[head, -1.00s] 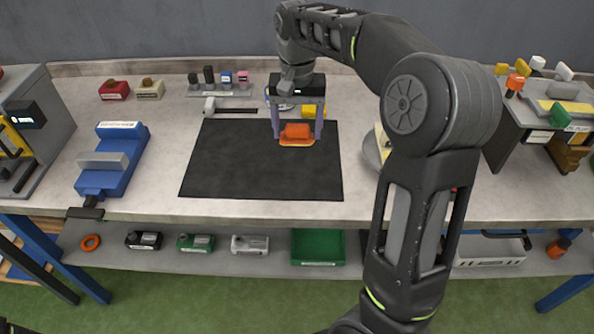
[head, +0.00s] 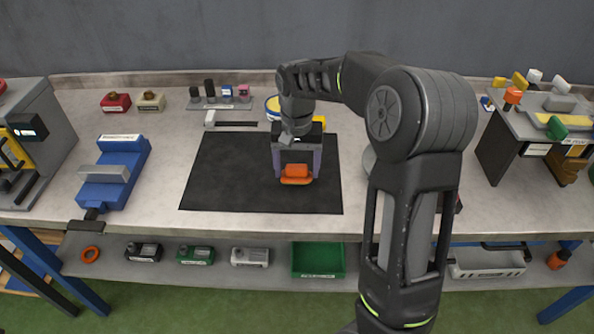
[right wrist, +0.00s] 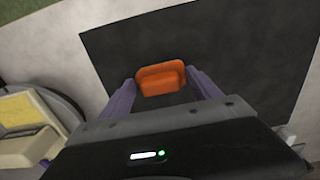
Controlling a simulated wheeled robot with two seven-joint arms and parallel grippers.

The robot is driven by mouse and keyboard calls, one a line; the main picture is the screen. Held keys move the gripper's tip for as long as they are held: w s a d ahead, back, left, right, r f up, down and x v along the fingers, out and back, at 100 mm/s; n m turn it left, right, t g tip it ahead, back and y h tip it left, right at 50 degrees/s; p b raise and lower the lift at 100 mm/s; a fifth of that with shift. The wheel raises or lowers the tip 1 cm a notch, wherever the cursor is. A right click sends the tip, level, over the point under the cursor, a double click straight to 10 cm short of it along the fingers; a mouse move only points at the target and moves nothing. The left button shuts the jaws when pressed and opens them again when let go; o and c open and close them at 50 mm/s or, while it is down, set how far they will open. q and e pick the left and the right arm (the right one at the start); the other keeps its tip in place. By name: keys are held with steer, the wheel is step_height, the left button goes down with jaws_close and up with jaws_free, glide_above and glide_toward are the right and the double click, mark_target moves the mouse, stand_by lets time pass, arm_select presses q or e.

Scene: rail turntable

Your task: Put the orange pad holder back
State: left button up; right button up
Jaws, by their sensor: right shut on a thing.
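The orange pad holder (head: 296,170) is over the black mat, right of its middle, with a paler orange rim along its bottom. My right gripper (head: 296,176) is shut on it, one purple-grey finger at each side. In the right wrist view the orange pad holder (right wrist: 161,76) sits between the fingertips of my right gripper (right wrist: 162,86), with dark mat beyond. I cannot tell whether its underside touches the mat. My left gripper is not in view.
The black mat (head: 230,180) is otherwise bare. A blue vise (head: 115,170) stands to its left. A yellow block (head: 319,123) and a blue-rimmed round tin (head: 271,105) are behind my gripper. A grey stand (head: 500,150) is at right. A shelf holds a green bin (head: 318,262).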

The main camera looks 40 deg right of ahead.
mark_target(297, 166)
steer(key=shift+f, duration=0.8)
steer(key=shift+f, duration=0.2)
steer(key=o, duration=1.2)
steer(key=shift+r, duration=0.15)
step_height(297, 166, up, 12)
steer(key=shift+r+b, duration=0.1)
steer(key=shift+b, duration=0.4)
